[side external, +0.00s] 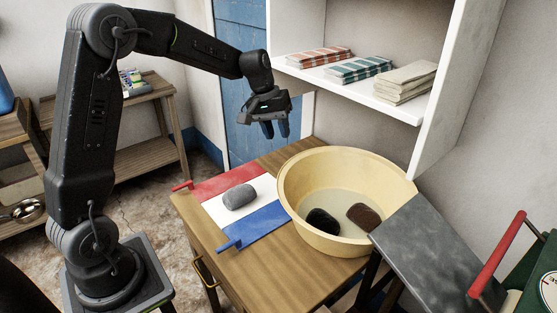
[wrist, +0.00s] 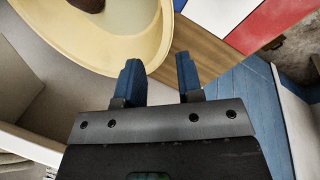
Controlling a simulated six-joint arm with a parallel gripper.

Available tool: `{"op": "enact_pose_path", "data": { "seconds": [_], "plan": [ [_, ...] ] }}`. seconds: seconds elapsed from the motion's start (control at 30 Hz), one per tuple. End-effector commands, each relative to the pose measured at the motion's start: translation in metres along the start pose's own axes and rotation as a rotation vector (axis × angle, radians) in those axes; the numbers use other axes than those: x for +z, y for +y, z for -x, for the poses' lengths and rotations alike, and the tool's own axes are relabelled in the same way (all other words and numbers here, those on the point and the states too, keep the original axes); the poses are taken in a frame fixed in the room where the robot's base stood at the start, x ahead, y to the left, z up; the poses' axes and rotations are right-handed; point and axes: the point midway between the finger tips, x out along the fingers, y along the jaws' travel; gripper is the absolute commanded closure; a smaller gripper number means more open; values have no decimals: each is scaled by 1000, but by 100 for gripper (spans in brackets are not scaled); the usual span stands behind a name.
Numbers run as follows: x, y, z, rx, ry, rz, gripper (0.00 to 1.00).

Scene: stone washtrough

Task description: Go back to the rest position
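My gripper (side external: 275,130) hangs above the back of the wooden table, between the basin and the blue door. Its two blue-tipped fingers point down. In the wrist view my gripper (wrist: 161,82) has its fingers spread apart with nothing between them. Below it are the basin's rim and the table edge. No object touches the fingers.
A cream basin (side external: 290,183) holds a black lump (side external: 321,222) and a brown lump (side external: 363,217). A grey stone (side external: 239,197) lies on the red, white and blue cloth (side external: 268,187). A white shelf (side external: 385,100) with folded cloths stands close behind my gripper.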

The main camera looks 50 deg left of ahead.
Motion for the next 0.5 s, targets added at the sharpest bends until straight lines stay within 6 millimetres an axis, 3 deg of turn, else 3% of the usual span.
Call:
{"op": "enact_pose_path", "data": {
  "seconds": [0.23, 0.5],
  "plan": [
    [85, 20, 56, -38, 103, -195, 66],
    [190, 9, 90, -78, 233, -426, 66]
  ]
}}
